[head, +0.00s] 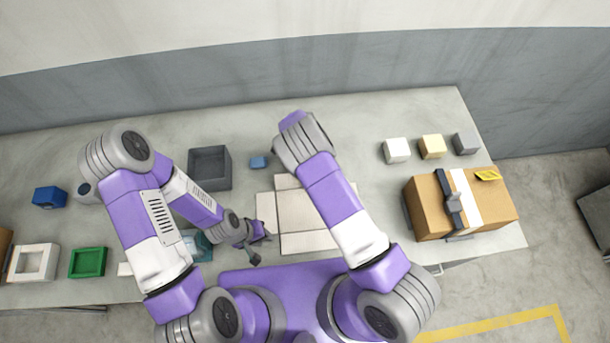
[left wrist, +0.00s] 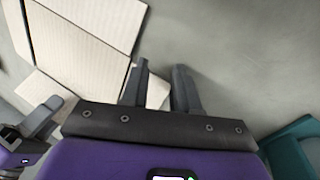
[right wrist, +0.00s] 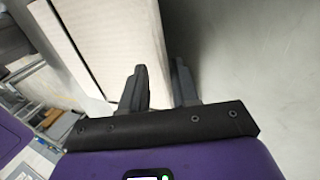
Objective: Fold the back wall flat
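The pale cream cardboard piece (head: 308,210) lies on the table in front of me, with panels at its left, back and front; its right part is hidden by my right arm. The back panel (head: 288,182) looks low, but its exact tilt cannot be told. My left gripper (head: 260,246) is open at the cardboard's front left. In the left wrist view a cardboard edge (left wrist: 152,92) shows by its fingers (left wrist: 162,88). My right gripper is hidden in the head view. In the right wrist view its fingers (right wrist: 160,88) are apart, close to a cardboard panel (right wrist: 115,35); contact is unclear.
A dark grey open tray (head: 210,168) and a small blue block (head: 258,162) stand behind left. A teal item (left wrist: 290,150) is near my left gripper. A taped brown box (head: 425,215) and small blocks (head: 432,147) stand right. A green tray (head: 88,262) is far left.

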